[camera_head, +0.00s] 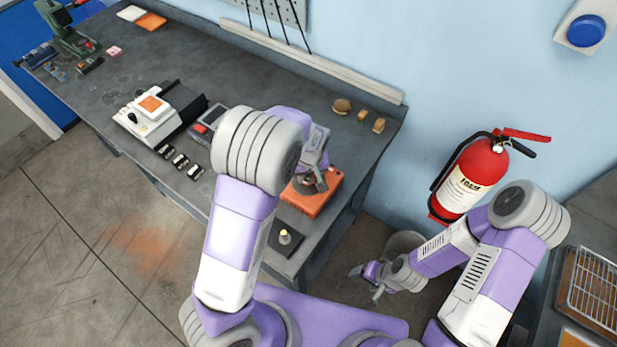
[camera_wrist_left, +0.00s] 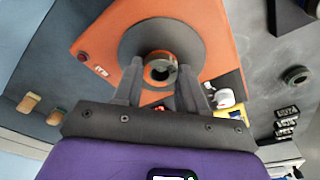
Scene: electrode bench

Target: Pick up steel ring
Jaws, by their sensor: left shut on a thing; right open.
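The steel ring (camera_wrist_left: 160,70) is a small grey ring with a dark hole, seen between the fingertips in the left wrist view. My left gripper (camera_wrist_left: 158,82) is shut on it, over the dark round disc (camera_wrist_left: 140,35) of an orange box (camera_wrist_left: 200,20). Whether the ring still touches the disc I cannot tell. In the head view my left gripper (camera_head: 314,184) is above the orange box (camera_head: 322,200), and the ring is too small to make out there. My right gripper (camera_head: 370,282) is open and empty, low beside the bench.
The grey bench (camera_head: 240,95) carries a white device (camera_head: 150,112), several small dark-and-silver blocks (camera_head: 180,161) and a black pad with a knob (camera_head: 285,237). Brown pieces (camera_head: 342,106) lie near the wall.

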